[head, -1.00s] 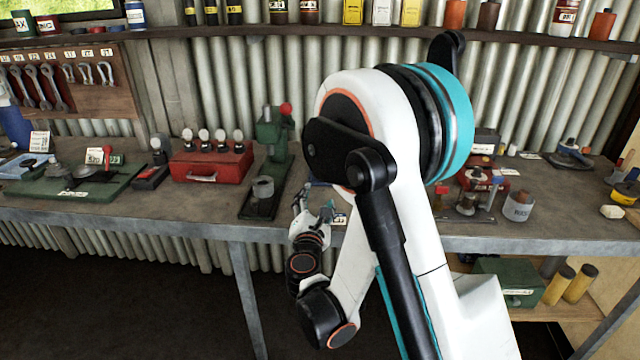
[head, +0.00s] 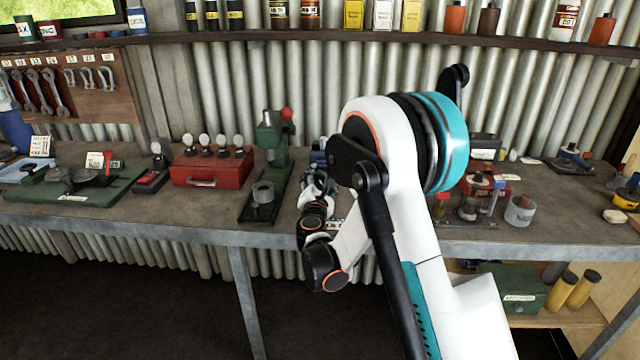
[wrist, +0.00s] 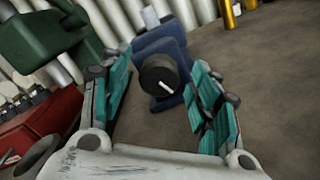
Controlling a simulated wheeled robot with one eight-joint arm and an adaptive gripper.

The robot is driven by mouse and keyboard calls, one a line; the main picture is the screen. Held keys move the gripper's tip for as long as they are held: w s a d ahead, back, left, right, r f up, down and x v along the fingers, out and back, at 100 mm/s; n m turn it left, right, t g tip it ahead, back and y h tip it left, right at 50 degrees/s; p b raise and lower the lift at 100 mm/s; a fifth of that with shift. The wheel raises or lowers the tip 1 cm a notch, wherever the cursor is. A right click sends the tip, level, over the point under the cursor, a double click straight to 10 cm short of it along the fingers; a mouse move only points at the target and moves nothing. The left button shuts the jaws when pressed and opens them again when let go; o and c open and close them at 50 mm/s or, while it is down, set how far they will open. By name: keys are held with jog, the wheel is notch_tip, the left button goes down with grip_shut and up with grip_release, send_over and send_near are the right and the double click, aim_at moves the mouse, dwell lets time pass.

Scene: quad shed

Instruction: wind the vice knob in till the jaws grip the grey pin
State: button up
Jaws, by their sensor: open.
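The blue vice (wrist: 168,48) stands on the bench, with its round black knob (wrist: 157,76) facing my wrist camera. The knob carries a white mark. A pale grey upright piece (wrist: 150,17) shows at the top of the vice; it looks like the grey pin, but I cannot tell whether the jaws touch it. My gripper (wrist: 160,84) is open, its teal-padded fingers apart on the left and right of the knob, with gaps on both sides. In the head view, my gripper (head: 318,182) is in front of the vice (head: 318,157), which is mostly hidden by my arm.
A green press (head: 272,140) with a red knob stands just left of the vice, its base reaching toward the bench's front edge. Further left is a red box (head: 210,170). Bare bench top (wrist: 265,70) lies right of the vice in the wrist view.

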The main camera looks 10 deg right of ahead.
jog(key=shift+w, duration=0.1)
jog(key=c, duration=1.1)
jog(key=shift+o, duration=0.2)
jog(key=shift+m, duration=0.3)
jog(key=m, duration=0.5)
jog(key=shift+d+m, duration=0.1)
jog(key=shift+m, duration=0.2)
jog(key=m, duration=0.5)
jog(key=shift+f+m, duration=0.1)
jog(key=shift+m, duration=0.3)
jog(key=o, duration=1.1)
jog(key=shift+c, duration=0.2)
